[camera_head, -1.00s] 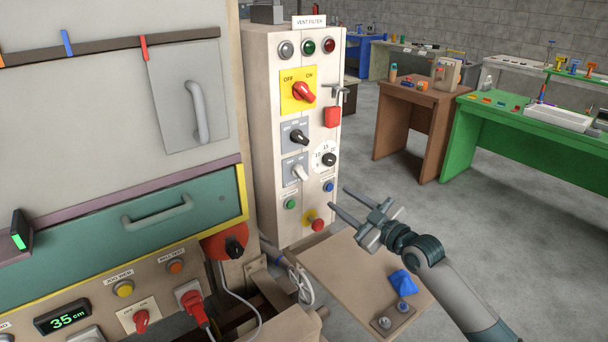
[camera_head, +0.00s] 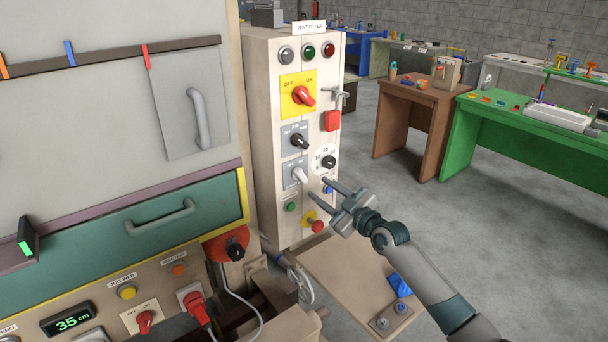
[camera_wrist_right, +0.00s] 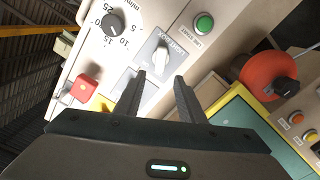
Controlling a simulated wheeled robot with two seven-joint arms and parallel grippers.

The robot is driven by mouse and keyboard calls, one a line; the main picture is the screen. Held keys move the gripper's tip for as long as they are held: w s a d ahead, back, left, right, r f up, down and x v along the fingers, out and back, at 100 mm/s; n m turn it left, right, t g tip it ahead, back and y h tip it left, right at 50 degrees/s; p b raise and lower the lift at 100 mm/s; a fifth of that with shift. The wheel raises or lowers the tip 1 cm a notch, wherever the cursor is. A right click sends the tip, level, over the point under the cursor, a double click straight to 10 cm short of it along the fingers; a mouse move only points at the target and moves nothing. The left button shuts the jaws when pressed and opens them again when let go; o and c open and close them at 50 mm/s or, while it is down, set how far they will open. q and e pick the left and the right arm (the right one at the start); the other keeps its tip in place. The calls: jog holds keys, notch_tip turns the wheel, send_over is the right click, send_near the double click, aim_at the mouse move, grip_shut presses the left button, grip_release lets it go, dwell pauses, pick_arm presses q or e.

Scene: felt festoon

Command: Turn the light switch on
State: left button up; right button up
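The switch panel is the front of a tall beige cabinet (camera_head: 262,120) labelled VENT FILTER. A white rotary knob on a grey plate (camera_head: 299,175) sits low on it; in the right wrist view the knob (camera_wrist_right: 161,60) has a label that seems to read LIGHT BOX. My right gripper (camera_head: 317,188) is open and empty, its fingers reaching toward the panel just right of and below the white knob. In the right wrist view the fingertips (camera_wrist_right: 160,77) lie either side of the knob's near end; contact cannot be told. My left gripper is not in view.
Close around are a black knob (camera_head: 299,141), a numbered dial (camera_head: 328,162), a red-on-yellow ON/OFF switch (camera_head: 304,95), a green button (camera_head: 291,206) and a red emergency button (camera_head: 318,226). Floor to the right is open.

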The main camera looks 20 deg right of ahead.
aim_at(302, 176)
jog(key=x, duration=0.9)
grip_shut()
